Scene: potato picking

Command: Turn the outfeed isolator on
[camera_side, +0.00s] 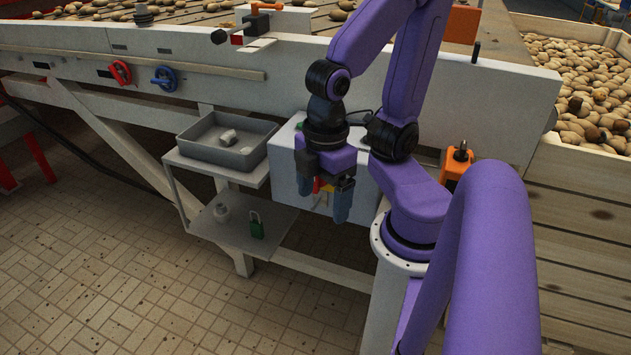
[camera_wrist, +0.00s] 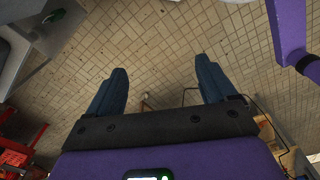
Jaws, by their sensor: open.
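A pale grey box (camera_side: 283,168) is mounted on the machine's side, behind my gripper (camera_side: 322,205). Red and yellow parts (camera_side: 318,186) show between my fingers in the side view; they look like a switch on the box front, but its setting is hidden. No label tells me which fitting is the outfeed isolator. My gripper points downward, its two dark blue fingers apart and empty. In the wrist view my gripper (camera_wrist: 162,72) has only tiled floor between the fingers, with no switch there.
A grey tray (camera_side: 190,128) with a pale object sits on a shelf; a green padlock (camera_side: 257,225) is on the lower shelf. Red (camera_side: 120,72) and blue (camera_side: 164,79) handwheels are on the frame. An orange box (camera_side: 457,168) stands right of my arm, near the potato crate (camera_side: 575,205).

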